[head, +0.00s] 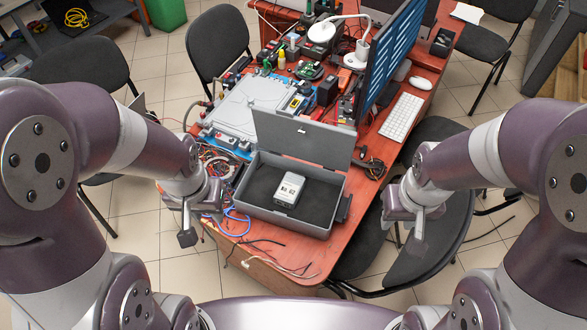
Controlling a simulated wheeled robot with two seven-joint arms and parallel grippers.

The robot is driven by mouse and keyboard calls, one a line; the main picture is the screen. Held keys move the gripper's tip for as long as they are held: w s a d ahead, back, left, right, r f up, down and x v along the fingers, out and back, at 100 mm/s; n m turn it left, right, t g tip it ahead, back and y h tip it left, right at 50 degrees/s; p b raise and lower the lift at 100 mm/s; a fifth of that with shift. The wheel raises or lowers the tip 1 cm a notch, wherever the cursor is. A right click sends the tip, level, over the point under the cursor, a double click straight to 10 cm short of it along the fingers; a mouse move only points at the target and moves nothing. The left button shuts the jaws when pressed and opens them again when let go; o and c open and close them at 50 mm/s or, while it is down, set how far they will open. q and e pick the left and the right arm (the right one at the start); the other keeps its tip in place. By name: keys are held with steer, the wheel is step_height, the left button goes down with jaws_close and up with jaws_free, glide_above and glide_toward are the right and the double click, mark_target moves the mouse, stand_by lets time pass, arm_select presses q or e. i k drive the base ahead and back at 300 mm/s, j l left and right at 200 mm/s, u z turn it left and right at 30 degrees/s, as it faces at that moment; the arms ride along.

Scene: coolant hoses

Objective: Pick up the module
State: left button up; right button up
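The module (289,189), a small light-grey box with a pale label on top, lies inside an open dark-grey case (276,219). The case stands near the front edge of the red-brown table, with its lid raised at the back. My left gripper (187,236) hangs to the left of the case, apart from it, pointing down. My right gripper (417,238) hangs to the right of the case, beyond the table edge and over a dark chair. Neither gripper touches the module. The finger gap of each cannot be made out from this angle.
Blue and black cables (236,222) lie left of and in front of the case. A grey plate on a blue base (250,105), tools and electronics crowd the table behind. A monitor (392,57) and a white keyboard (403,117) stand to the right. Dark chairs (432,225) surround the table.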

mark_target(287, 193)
steer(key=i+j+z, duration=0.1)
steer(key=z, duration=0.25)
steer(key=j+z, duration=0.25)
steer(key=z, duration=0.15)
steer(key=j+z, duration=0.35)
steer(key=i+l, duration=0.05)
steer(key=l, duration=0.05)
